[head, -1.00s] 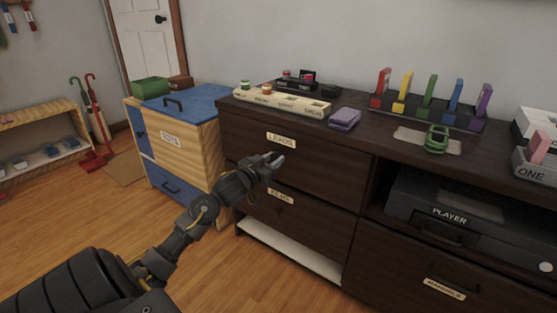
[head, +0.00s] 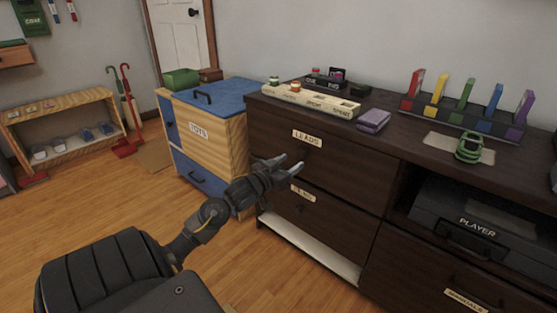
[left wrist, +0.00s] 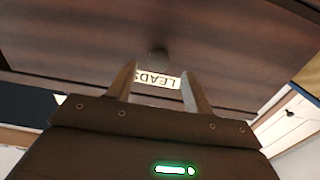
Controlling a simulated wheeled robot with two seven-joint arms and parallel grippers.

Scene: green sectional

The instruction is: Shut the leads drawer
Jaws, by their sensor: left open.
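The leads drawer (head: 345,165) is the dark wood upper-left drawer of the long cabinet, with a pale LEADS label (head: 307,138). Its front looks close to flush with the cabinet; I cannot tell whether a small gap is left. My left gripper (head: 292,167) is open and empty in front of the drawer's lower part, just below the label. In the left wrist view the drawer front (left wrist: 230,60) fills the top, its label upside down between the open fingers (left wrist: 160,82), with a round knob beside it. Contact with the drawer is unclear. My right gripper is not in view.
A second labelled drawer (head: 335,225) lies below, above a white low panel (head: 310,248). The cabinet top (head: 400,135) holds a block rack, purple box and green toy. Wooden floor is clear at left.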

